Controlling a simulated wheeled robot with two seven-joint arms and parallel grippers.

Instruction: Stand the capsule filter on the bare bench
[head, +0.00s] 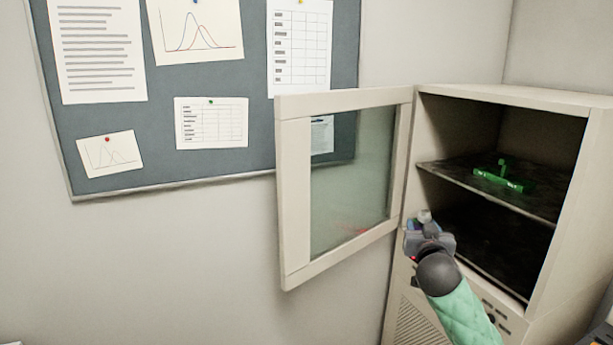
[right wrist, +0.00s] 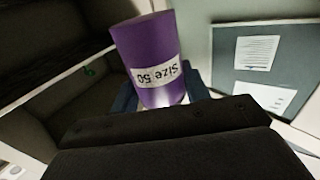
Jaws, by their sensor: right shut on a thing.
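A purple cylinder (right wrist: 148,52) with a white "Size 50" label fills the middle of the right wrist view; I take it for the capsule filter. My right gripper (head: 427,226) is shut on it, with a dark finger on each side. In the head view the gripper is in front of the open cabinet's lower opening, by the door's hinge side. There the filter is small and mostly hidden by the gripper. My left gripper is not in view. No bare bench can be made out.
The cabinet (head: 594,190) stands at right, its glass door (head: 296,200) swung open to the left. A green object (head: 503,178) lies on its upper shelf (head: 450,174). A pinboard (head: 160,110) with papers hangs on the wall at left.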

